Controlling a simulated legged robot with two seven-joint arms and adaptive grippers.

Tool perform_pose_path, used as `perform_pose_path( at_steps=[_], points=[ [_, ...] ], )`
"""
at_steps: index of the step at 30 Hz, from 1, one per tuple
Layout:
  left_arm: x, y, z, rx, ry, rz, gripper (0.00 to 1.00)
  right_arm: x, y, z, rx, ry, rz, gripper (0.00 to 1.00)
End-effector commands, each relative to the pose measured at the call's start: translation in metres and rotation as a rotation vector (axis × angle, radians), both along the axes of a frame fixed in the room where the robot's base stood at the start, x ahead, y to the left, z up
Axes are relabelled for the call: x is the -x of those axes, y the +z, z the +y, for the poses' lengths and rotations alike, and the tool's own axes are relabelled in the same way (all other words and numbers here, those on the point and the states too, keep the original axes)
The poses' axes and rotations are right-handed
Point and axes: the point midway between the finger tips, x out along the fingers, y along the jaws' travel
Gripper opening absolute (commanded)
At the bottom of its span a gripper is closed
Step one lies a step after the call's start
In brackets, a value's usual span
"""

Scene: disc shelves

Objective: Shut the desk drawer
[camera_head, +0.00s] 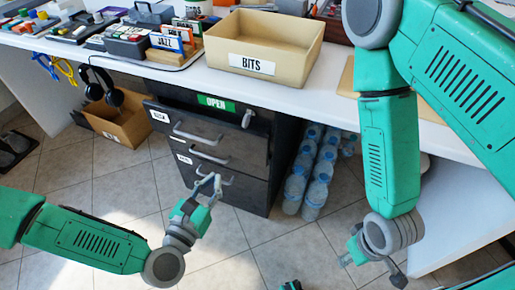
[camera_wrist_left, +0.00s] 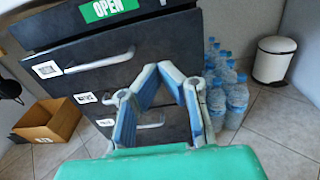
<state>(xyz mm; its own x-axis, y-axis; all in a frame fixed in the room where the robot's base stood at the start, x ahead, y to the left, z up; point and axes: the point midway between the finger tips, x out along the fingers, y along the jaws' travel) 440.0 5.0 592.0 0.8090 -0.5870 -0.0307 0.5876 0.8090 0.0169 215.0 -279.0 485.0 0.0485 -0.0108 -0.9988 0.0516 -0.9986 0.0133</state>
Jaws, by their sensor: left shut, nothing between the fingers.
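The black desk drawer cabinet (camera_head: 258,160) stands under the white desktop, with several drawers stacked in it. The top drawer (camera_head: 205,140) has a grey bar handle (camera_head: 193,132) and seems to stick out a little from the cabinet; how far is hard to tell. The top drawer also shows in the left wrist view (camera_wrist_left: 150,42). My left gripper (camera_head: 208,180) is shut and empty, in front of the lower drawer fronts, below the top handle. Its fingers (camera_wrist_left: 158,72) overlap the drawer fronts in the left wrist view; contact is unclear. My right gripper (camera_head: 350,255) hangs low at the right, its fingers mostly hidden.
A green OPEN label (camera_head: 215,102) and a grey knob (camera_head: 247,118) are on the panel above the drawers. Water bottles (camera_head: 315,180) stand right of the cabinet. A cardboard box (camera_head: 120,125) stands left. A BITS box (camera_head: 265,40) sits on the desk. Tiled floor in front is clear.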

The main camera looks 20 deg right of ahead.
Motion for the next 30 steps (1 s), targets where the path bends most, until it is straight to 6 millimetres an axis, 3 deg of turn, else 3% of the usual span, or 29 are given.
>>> perform_pose_path(
  at_steps=[5,21,30],
  points=[
    [-0.002,0.003,-0.003,0.04,-0.001,-0.016,0.0,-0.001,-0.004,0.0,0.0,0.0,-0.002,0.39],
    [-0.087,0.002,-0.063,0.039,-0.001,-0.019,0.0,-0.001,-0.034,0.0,0.0,0.0,-0.002,0.39],
    [-0.108,0.004,-0.078,0.039,-0.001,-0.016,0.0,0.0,-0.042,0.0,0.0,0.0,-0.001,0.39]
  ],
)
